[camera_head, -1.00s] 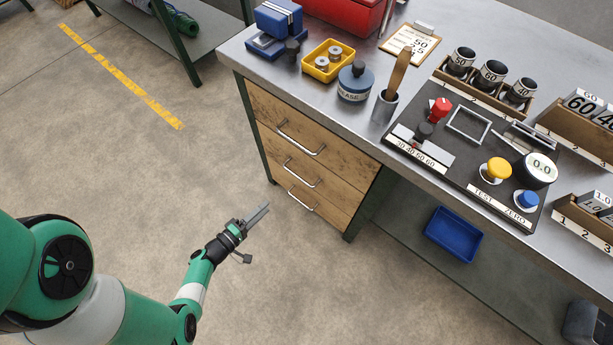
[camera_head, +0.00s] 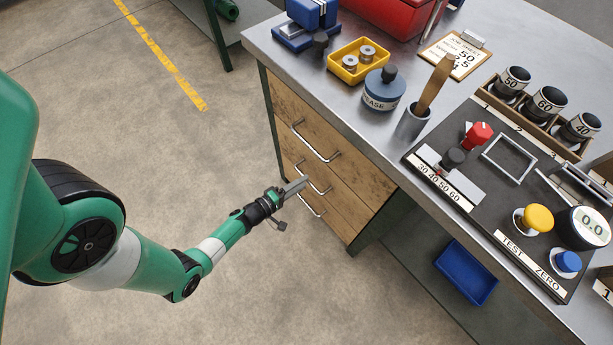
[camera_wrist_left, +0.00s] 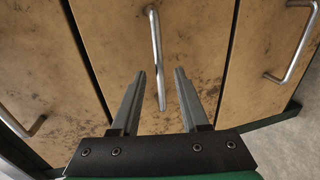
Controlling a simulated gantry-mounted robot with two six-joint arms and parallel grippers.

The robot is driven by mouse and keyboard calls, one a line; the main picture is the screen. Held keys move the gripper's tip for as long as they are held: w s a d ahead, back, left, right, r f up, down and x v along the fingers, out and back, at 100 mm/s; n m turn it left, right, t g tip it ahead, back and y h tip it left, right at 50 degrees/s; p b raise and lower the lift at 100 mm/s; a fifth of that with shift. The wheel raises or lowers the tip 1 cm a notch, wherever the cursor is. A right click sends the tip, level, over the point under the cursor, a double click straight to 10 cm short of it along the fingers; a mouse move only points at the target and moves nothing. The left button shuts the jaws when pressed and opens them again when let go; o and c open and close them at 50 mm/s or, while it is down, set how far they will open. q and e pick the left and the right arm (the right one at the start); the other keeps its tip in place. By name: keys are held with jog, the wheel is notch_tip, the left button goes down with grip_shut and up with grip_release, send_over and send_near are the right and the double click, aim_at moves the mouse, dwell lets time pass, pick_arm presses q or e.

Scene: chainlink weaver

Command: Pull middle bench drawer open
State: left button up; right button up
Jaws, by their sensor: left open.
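The bench's middle drawer (camera_head: 343,203) has a wooden front and a metal bar handle (camera_head: 322,189); it looks shut. My left gripper (camera_head: 303,184) is at this handle, coming from the left. In the left wrist view, the middle drawer front (camera_wrist_left: 205,40) fills the centre. Its handle (camera_wrist_left: 155,45) runs lengthwise, its lower end showing between the two open fingers (camera_wrist_left: 160,73). The fingers look apart from the bar, with nothing gripped. My right gripper is not in view.
The top drawer handle (camera_head: 315,142) and the bottom drawer handle (camera_head: 311,206) are close on either side. The benchtop (camera_head: 345,108) overhangs above, with a grease pot and yellow tray. A blue bin (camera_head: 467,272) is on the lower shelf. Floor left of the drawers is clear.

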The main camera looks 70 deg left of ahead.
pick_arm(q)
jog(key=x, duration=0.3)
jog(key=shift+w+b, duration=0.1)
jog(key=shift+b, duration=0.2)
jog(key=shift+c, duration=0.2)
grip_shut()
dwell(1.0)
